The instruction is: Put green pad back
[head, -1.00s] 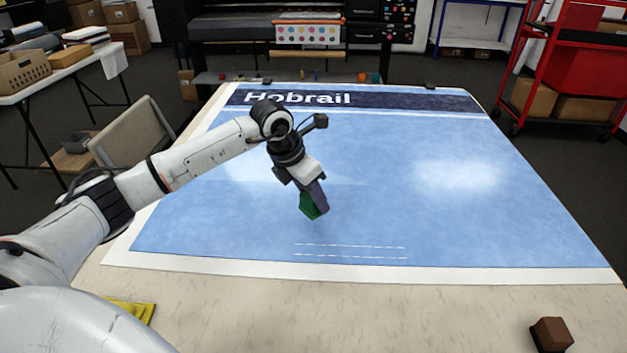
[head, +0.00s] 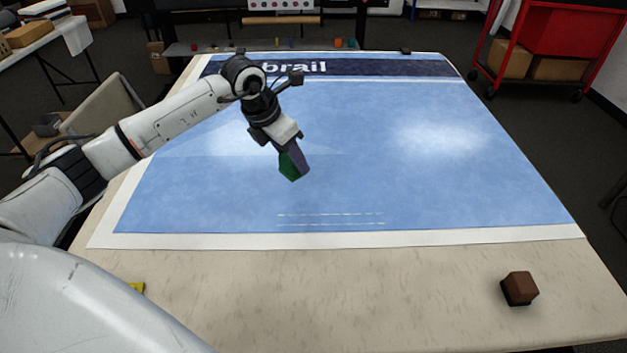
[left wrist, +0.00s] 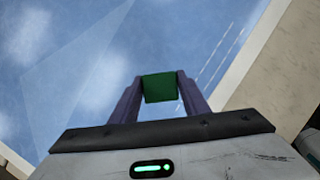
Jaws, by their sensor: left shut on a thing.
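The green pad (head: 288,166) is between the fingers of my left gripper (head: 299,163), above the blue printed sheet. In the left wrist view the green pad (left wrist: 159,87) sits between the two purple fingertips (left wrist: 158,88), which are shut on it. The gripper tilts down, and the pad appears held clear of the sheet, though the exact gap is hard to tell. My right gripper is in neither current view.
The blue sheet (head: 400,185) with white border lies over most of the table (head: 400,290). A brown and black block (head: 519,288) stands at the front right. A yellow thing (head: 137,287) is partly hidden by my arm at the front left. The front middle is clear.

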